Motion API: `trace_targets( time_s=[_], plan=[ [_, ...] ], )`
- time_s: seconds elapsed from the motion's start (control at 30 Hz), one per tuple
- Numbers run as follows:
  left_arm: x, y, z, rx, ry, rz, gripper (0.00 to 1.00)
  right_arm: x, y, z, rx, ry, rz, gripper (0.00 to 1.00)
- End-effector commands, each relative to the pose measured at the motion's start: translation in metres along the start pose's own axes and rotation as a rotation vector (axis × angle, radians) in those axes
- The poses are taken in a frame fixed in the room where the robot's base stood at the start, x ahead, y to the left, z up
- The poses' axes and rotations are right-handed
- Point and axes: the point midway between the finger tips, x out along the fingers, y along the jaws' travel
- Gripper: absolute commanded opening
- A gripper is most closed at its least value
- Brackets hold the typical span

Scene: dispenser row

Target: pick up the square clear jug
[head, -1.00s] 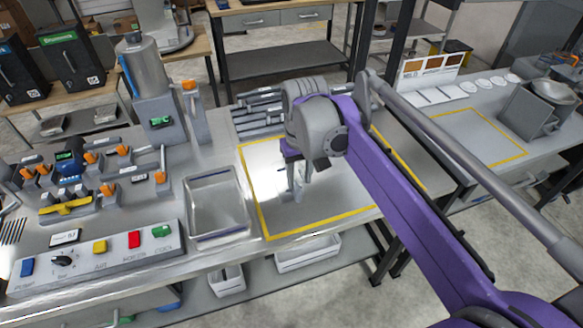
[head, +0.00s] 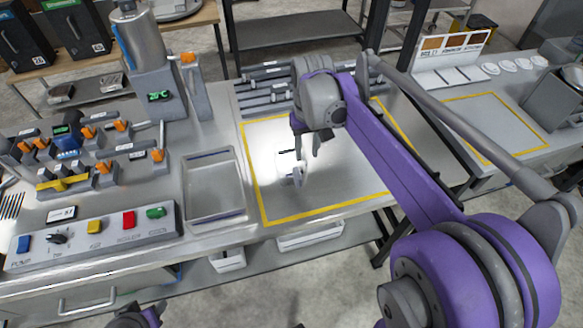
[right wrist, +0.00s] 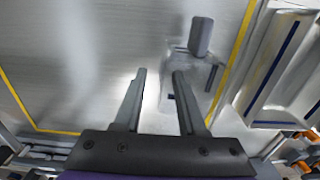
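The square clear jug (right wrist: 181,88) stands on the steel worktop inside the yellow-outlined area, near its left side. It is see-through and faint, with a grey handle (right wrist: 200,38) on the side nearer me. My right gripper (right wrist: 160,73) is open and empty, pointing down at the worktop. In the right wrist view its right finger overlaps the jug; I cannot tell whether they touch. In the head view the right gripper (head: 307,140) is just above and beside the jug. My left gripper's fingers are not visible.
A sunken steel basin (head: 214,190) lies left of the yellow outline (head: 318,215). A button panel (head: 95,238), a row of orange-tapped dispensers (head: 100,150) and a tall metal dispenser (head: 138,55) stand further left. Grey stacked bars (head: 262,90) lie behind the outline.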

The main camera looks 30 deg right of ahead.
Motion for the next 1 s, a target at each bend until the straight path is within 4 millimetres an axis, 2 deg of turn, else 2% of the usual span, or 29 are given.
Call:
trace_targets(
  time_s=[0.23, 0.53, 0.57, 0.77, 1.0],
  plan=[
    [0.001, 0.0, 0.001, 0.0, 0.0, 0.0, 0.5, 0.036, -0.002, -0.001, 0.0, 0.0, 0.0, 0.4],
    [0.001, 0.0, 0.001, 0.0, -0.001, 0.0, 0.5, 0.042, -0.002, -0.001, 0.0, 0.0, 0.0, 0.4],
    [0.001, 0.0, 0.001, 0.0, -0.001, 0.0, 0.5, 0.042, -0.002, -0.001, 0.0, 0.0, 0.0, 0.36],
    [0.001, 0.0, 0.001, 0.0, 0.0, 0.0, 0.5, 0.042, -0.002, -0.001, 0.0, 0.0, 0.0, 0.0],
    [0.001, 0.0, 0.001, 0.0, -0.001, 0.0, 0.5, 0.042, -0.002, 0.0, 0.0, 0.0, 0.0, 0.0]
  ],
)
